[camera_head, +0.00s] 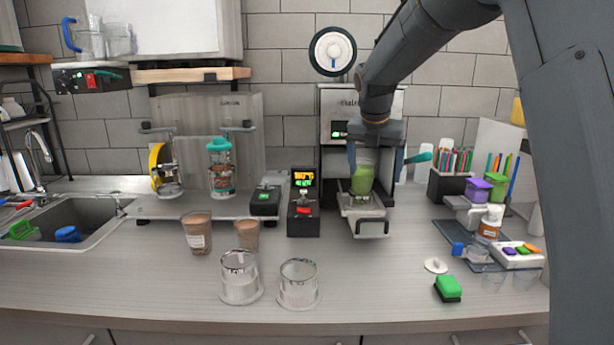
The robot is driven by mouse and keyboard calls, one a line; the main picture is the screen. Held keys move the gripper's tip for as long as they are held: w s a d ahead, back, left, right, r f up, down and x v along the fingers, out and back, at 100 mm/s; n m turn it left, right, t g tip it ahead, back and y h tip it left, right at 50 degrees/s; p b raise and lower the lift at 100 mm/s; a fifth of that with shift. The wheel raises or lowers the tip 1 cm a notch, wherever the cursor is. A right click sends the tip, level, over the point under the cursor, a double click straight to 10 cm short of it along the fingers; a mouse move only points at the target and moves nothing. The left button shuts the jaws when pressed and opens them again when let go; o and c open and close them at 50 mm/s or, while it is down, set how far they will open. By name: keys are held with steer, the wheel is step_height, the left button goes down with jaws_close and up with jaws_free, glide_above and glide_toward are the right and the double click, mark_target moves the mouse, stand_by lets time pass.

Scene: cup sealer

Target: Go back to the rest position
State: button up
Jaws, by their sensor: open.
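My gripper (375,168) points down in front of the cup sealer (334,112), at the right of the picture's middle. Its jaws are open, one finger on each side of a clear cup with green contents (362,180). The cup stands upright in the sealer's pulled-out tray (368,226). I cannot tell whether a finger touches the cup. My arm reaches in from the upper right and hides part of the sealer.
Two brown-filled cups (197,234) and two clear holders (299,284) stand on the left and middle counter. A black device (303,212) is left of the tray. A green sponge (448,288) and a dark tray (452,236) lie right.

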steer(key=s+f+m+g, duration=0.1)
steer(key=s+f+m, duration=0.6)
steer(key=s+m, duration=0.3)
steer(key=s+f+m+y+b, duration=0.1)
steer(key=s+f+m, duration=0.6)
steer(key=s+m, duration=0.3)
steer(key=s+d+f+m+g, duration=0.1)
steer(key=s+f+m, duration=0.6)
steer(key=s+m, duration=0.3)
steer(key=shift+s+m+g+y+b, duration=0.3)
steer(key=shift+s+m+b, duration=0.1)
steer(key=shift+s, duration=1.85)
steer(key=shift+f, duration=0.1)
